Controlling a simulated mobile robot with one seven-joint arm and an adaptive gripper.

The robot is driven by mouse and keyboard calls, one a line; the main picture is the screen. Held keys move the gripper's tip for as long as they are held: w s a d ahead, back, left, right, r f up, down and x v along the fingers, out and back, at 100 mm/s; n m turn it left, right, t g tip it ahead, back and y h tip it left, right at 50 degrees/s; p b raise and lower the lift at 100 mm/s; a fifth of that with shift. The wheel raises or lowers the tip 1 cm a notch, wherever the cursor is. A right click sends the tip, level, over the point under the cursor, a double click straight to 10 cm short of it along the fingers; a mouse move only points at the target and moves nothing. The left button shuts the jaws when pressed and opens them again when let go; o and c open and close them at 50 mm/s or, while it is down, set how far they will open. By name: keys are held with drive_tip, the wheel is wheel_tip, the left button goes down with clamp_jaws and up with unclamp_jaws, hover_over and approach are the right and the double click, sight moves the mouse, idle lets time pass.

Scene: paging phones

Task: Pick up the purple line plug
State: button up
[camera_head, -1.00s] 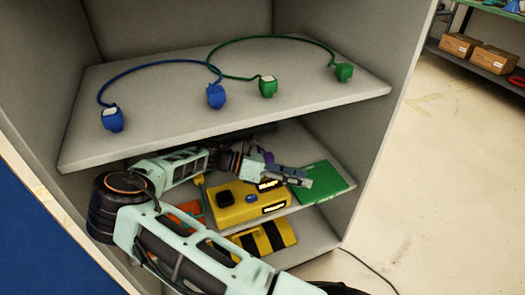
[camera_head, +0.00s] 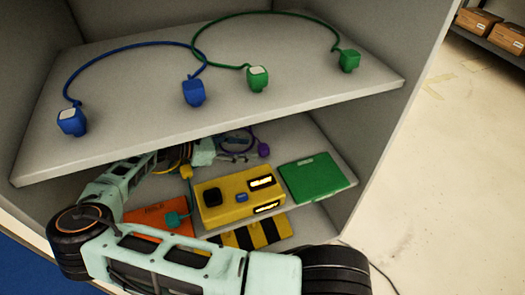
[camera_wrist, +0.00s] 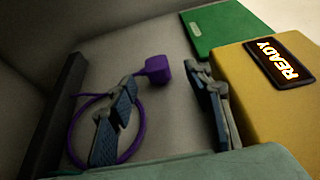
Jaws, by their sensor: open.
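The purple line plug (camera_head: 264,150) lies on the middle shelf, behind the yellow box. Its purple cord (camera_wrist: 72,135) loops to the left in the wrist view. In that view the plug (camera_wrist: 156,69) is ahead of my gripper (camera_wrist: 163,88), between the lines of its two fingers and closer to the left one. The fingers are apart, with nothing held. The left finger overlaps part of the cord in the picture; I cannot tell if they touch. In the head view my gripper (camera_head: 236,157) is partly hidden under the upper shelf's edge.
The yellow box (camera_head: 225,205) with a READY display stands close beside my right finger. A green panel (camera_head: 317,176) lies to its right. The upper shelf (camera_head: 150,130), with blue and green plugs on cords, roofs my arm. A dark bar (camera_wrist: 55,115) stands left.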

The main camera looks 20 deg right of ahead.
sight(261, 148)
drive_tip(key=x, duration=0.3)
drive_tip(key=shift+a+b, duration=0.1)
drive_tip(key=shift+b, duration=0.2)
drive_tip(key=b+x, duration=0.1)
drive_tip(key=x, duration=0.1)
drive_tip(key=b+x, duration=0.1)
drive_tip(key=x, duration=0.1)
drive_tip(key=shift+w+f, duration=0.25)
drive_tip(key=shift+d+b, duration=0.3)
drive_tip(key=shift+d, duration=0.25)
clamp_jaws()
drive_tip(key=shift+r, duration=0.15)
